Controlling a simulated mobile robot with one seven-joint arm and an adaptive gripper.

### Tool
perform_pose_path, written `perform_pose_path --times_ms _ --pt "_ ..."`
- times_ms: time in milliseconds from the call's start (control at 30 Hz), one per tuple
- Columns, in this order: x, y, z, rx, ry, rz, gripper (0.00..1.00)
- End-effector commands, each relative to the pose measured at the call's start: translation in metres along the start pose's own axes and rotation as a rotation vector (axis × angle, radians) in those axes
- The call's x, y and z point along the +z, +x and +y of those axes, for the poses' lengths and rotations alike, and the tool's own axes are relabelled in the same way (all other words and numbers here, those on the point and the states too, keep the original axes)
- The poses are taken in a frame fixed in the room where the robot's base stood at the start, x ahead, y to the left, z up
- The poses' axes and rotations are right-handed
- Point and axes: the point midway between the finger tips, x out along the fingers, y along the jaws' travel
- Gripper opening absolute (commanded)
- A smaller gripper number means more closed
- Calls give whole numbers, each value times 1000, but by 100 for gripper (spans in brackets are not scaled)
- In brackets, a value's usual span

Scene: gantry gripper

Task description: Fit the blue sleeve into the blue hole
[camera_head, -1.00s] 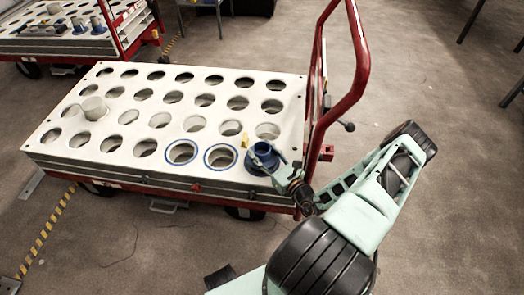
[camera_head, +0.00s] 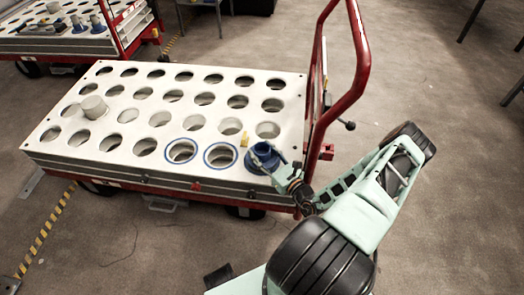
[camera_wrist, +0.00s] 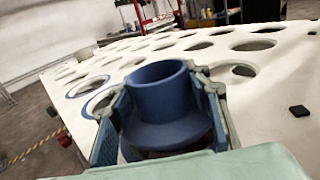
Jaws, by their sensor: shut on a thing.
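The blue sleeve (camera_head: 264,155) is a short tube with a wide flared collar. It is at the near right corner of the white perforated cart top (camera_head: 200,108). My gripper (camera_wrist: 163,90) is shut on the sleeve, one finger on each side, in the wrist view. The sleeve (camera_wrist: 160,95) looks roughly upright there, with its open end up. Two blue-rimmed holes (camera_head: 181,151) (camera_head: 221,156) are open, just left of the sleeve. The surface directly under the sleeve is mostly hidden, so I cannot tell whether it is seated in a hole.
A small yellow piece (camera_head: 244,139) stands just behind the sleeve. A grey cylinder (camera_head: 93,106) stands on the cart top's left side. A red handrail (camera_head: 345,95) rises at the right end, close to my arm. Another cart (camera_head: 70,38) stands at the back left.

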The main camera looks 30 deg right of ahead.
Motion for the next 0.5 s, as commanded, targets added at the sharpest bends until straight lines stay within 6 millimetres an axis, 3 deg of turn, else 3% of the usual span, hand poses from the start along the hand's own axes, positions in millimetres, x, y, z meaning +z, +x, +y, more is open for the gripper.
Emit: perform_pose_path --times_ms 267,300,500 --pt "-8 0 0 0 0 -2 14" --pt "-6 0 0 0 0 -2 47" --pt "-6 0 0 0 0 -1 65"
